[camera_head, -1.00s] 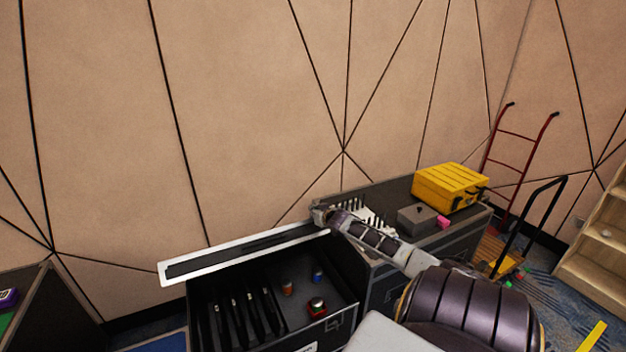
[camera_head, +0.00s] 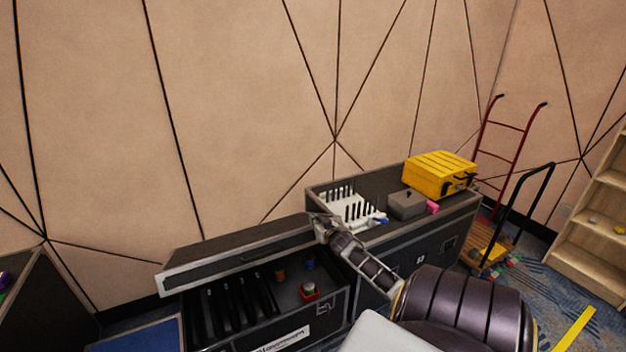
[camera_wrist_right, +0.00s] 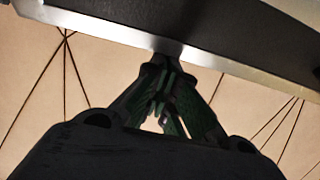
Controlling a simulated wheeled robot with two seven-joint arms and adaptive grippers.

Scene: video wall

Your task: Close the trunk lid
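The trunk (camera_head: 270,335) is a black case standing low at the front, with several dark slotted panels and a few small items inside. Its dark lid (camera_head: 235,252) with a pale metal rim is tilted partly down over it, still leaving a gap at the front. My right gripper (camera_head: 322,222) is at the lid's right end. In the right wrist view the fingertips (camera_wrist_right: 165,68) are close together just at the lid's metal edge (camera_wrist_right: 160,42), with nothing visible held between them. My left gripper is not in view.
A second black case (camera_head: 425,240) stands behind to the right, carrying a yellow toolbox (camera_head: 440,174), a grey box (camera_head: 406,205) and a white rack (camera_head: 350,206). A red hand truck (camera_head: 508,150) and wooden shelves (camera_head: 595,220) are at the right.

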